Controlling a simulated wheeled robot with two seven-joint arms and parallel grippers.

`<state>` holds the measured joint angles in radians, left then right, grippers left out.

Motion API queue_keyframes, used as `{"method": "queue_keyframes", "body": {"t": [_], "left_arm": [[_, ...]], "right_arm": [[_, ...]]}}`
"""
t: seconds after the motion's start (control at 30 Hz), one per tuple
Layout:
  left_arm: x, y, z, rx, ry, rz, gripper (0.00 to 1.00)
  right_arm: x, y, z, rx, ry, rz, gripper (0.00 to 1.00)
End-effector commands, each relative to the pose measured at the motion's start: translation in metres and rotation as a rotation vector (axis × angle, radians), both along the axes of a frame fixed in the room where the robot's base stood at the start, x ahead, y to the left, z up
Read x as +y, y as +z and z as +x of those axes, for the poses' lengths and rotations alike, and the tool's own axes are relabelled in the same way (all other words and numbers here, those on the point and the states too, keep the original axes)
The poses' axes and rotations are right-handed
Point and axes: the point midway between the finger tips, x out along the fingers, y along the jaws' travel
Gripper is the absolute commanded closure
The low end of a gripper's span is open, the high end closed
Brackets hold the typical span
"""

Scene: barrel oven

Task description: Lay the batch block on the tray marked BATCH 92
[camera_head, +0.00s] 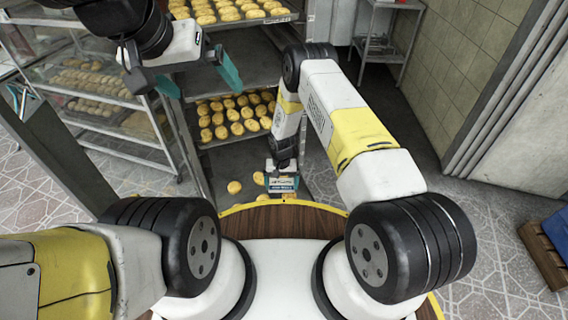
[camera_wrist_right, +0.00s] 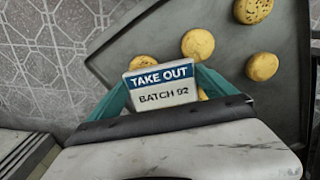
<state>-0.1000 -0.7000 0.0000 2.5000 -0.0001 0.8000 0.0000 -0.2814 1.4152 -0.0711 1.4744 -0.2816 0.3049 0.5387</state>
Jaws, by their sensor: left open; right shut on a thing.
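My right gripper (camera_head: 283,178) is shut on the batch block, a small plate with a blue TAKE OUT band and BATCH 92 lettering. The block (camera_wrist_right: 161,85) is readable between the teal fingers in the right wrist view and also shows small in the head view (camera_head: 283,186). It is over the near part of a dark low tray (camera_wrist_right: 285,90) holding a few round buns (camera_wrist_right: 197,44). That tray also shows in the head view (camera_head: 228,162). I see no mark on it. Whether the block touches it, I cannot tell. My left gripper (camera_head: 200,78) is open and empty at upper left.
More trays of buns (camera_head: 235,118) sit on rack shelves above the low tray. A wire rack (camera_head: 95,90) of baked goods stands at left. A metal stand (camera_head: 385,45) is at the back. Tiled floor is clear at right, up to a pallet with a blue thing (camera_head: 558,235).

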Motion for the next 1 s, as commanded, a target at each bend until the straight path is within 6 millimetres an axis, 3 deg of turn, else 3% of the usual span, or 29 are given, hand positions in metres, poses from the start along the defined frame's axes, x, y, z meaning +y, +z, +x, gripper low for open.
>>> {"method": "queue_keyframes", "body": {"t": [0.1, 0.3, 0.63, 0.67, 0.7, 1.0], "left_arm": [[0.000, 0.000, 0.000, 0.000, 0.000, 0.000, 0.00], [0.000, 0.000, 0.000, 0.000, 0.000, 0.000, 0.00], [0.000, 0.000, 0.000, 0.000, 0.000, 0.000, 0.00], [0.000, 0.000, 0.000, 0.000, 0.000, 0.000, 0.00], [0.000, 0.000, 0.000, 0.000, 0.000, 0.000, 0.00], [0.000, 0.000, 0.000, 0.000, 0.000, 0.000, 0.00]], "right_arm": [[-0.011, -0.006, -0.002, 0.003, -0.001, -0.001, 0.52], [-0.010, -0.035, -0.001, 0.001, -0.001, 0.000, 0.52], [-0.010, -0.038, -0.001, 0.001, -0.001, -0.001, 0.52], [-0.010, -0.039, -0.001, 0.001, -0.001, -0.001, 0.03], [-0.010, -0.038, -0.001, 0.000, -0.001, 0.000, 0.00], [-0.010, -0.034, 0.000, -0.001, -0.001, 0.000, 0.00]]}}
